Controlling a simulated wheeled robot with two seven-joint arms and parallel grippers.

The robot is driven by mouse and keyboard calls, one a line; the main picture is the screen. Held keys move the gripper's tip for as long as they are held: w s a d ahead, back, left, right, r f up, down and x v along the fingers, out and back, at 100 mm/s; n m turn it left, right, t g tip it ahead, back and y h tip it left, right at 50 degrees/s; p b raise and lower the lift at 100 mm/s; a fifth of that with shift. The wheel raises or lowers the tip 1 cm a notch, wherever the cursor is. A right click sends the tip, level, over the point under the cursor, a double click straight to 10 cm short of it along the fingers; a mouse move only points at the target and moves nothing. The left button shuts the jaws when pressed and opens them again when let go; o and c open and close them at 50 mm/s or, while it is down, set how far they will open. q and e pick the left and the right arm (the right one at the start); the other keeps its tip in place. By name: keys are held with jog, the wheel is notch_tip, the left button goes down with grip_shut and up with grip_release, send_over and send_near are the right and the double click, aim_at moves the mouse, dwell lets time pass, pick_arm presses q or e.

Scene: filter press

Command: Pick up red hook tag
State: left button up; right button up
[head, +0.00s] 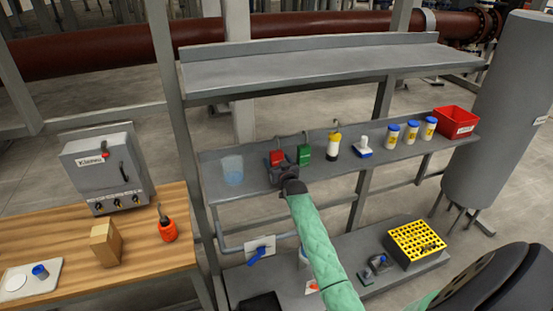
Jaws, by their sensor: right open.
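The red hook tag (276,157) is on the middle shelf, toward its left half. My right gripper (282,168) is open and right at the tag, just in front of its lower part in the picture. The gripper hides part of the tag, and I cannot tell whether the fingers touch it. A green hook tag (304,152) with a thin wire hook stands just to the right. My left gripper is not in view.
The upper shelf (320,69) overhangs behind. A wooden table (140,247) stands at left.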

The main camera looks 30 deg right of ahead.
jog(key=c, duration=1.1)
jog(key=shift+r, duration=0.1)
